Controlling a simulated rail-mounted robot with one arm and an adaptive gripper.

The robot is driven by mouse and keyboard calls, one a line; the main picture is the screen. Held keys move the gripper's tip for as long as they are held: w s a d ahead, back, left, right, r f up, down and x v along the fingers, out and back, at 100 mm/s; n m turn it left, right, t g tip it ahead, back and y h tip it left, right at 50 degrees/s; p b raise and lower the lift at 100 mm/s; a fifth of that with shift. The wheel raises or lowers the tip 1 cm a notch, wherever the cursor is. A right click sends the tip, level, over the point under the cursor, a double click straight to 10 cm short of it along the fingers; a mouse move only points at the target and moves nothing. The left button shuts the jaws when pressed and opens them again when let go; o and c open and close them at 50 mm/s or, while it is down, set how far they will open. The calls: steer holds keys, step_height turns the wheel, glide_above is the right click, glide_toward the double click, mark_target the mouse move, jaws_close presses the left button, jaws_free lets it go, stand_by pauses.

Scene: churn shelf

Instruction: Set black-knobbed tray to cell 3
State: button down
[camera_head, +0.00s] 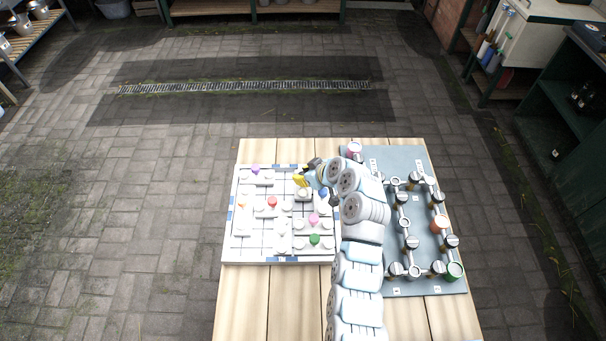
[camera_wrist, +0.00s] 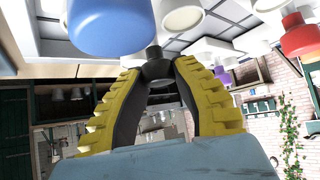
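My gripper (camera_head: 301,181) is low over the white gridded board (camera_head: 262,259) at its upper right in the head view. In the wrist view its yellow fingers (camera_wrist: 156,72) close in on a black knob (camera_wrist: 154,54), and their dark inner pads appear to touch it on both sides. The black-knobbed tray is mostly hidden; a pale piece of it seems to show just below the fingers in the head view (camera_head: 304,193). I cannot read which cell is number 3.
Other knobbed trays share the board: purple (camera_head: 255,169), red (camera_head: 272,201), orange (camera_head: 242,206), pink (camera_head: 313,219), green (camera_head: 314,239) and blue (camera_head: 323,193), the blue one close beside my gripper. Bare wood (camera_head: 270,300) lies in front.

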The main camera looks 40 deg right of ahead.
steer(key=shift+s+a, duration=0.1)
steer(key=shift+s+a+f+b, duration=0.1)
steer(key=shift+s+a+b, duration=0.5)
steer(key=shift+s+a, duration=1.45)
steer(key=shift+s+d, duration=0.1)
steer(key=c, duration=0.8)
jaws_free()
steer(key=shift+v, duration=0.8)
steer(key=v, duration=1)
steer(key=shift+r, duration=0.2)
